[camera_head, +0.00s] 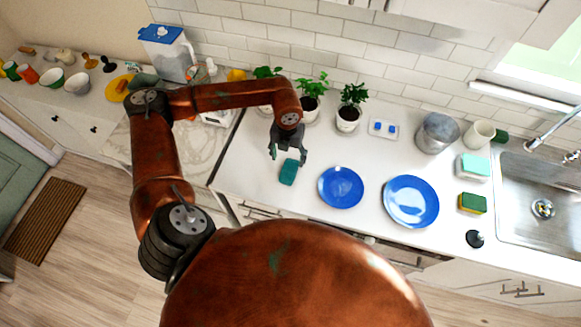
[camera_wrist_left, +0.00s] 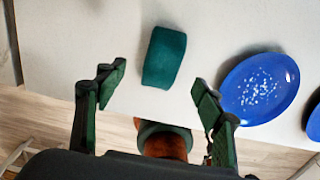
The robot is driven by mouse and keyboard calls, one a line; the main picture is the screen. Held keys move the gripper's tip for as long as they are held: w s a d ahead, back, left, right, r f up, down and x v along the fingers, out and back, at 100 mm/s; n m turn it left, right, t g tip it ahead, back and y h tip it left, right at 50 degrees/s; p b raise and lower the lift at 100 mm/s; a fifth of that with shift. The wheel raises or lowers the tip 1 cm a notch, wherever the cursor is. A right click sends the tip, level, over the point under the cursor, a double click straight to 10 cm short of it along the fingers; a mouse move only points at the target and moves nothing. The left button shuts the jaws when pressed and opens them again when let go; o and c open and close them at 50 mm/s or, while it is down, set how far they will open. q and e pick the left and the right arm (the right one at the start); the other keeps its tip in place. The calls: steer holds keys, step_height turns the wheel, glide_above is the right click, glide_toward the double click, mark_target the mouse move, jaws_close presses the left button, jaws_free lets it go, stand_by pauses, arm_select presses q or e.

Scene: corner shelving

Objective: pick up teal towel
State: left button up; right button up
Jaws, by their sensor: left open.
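The teal towel (camera_head: 289,172) is a small folded block lying on the white counter, left of the blue plates. It also shows in the left wrist view (camera_wrist_left: 164,57), at the upper middle, beyond the fingertips. My left gripper (camera_head: 287,154) hangs over the counter close to the towel in the head view. In the left wrist view its two fingers (camera_wrist_left: 157,88) are spread wide, with nothing between them, and the towel lies in line with the gap. The gripper and the towel look apart. My right gripper does not show.
Two blue plates (camera_head: 341,187) (camera_head: 411,201) lie right of the towel; the nearer one shows close to a finger in the left wrist view (camera_wrist_left: 260,88). Potted plants (camera_head: 349,116) stand behind. A sponge (camera_head: 472,203) and the sink (camera_head: 543,238) are at the right. Counter around the towel is clear.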

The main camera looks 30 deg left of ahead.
mark_target(289, 167)
arm_select(q)
steer(key=f, duration=0.2)
steer(key=f+p, duration=0.1)
steer(key=f, duration=0.1)
steer(key=f+p, duration=0.1)
steer(key=f, duration=0.2)
steer(key=shift+d, duration=0.25)
steer(key=shift+f, duration=0.35)
steer(key=c, duration=1.1)
steer(key=shift+c, duration=0.2)
steer(key=shift+r, duration=0.15)
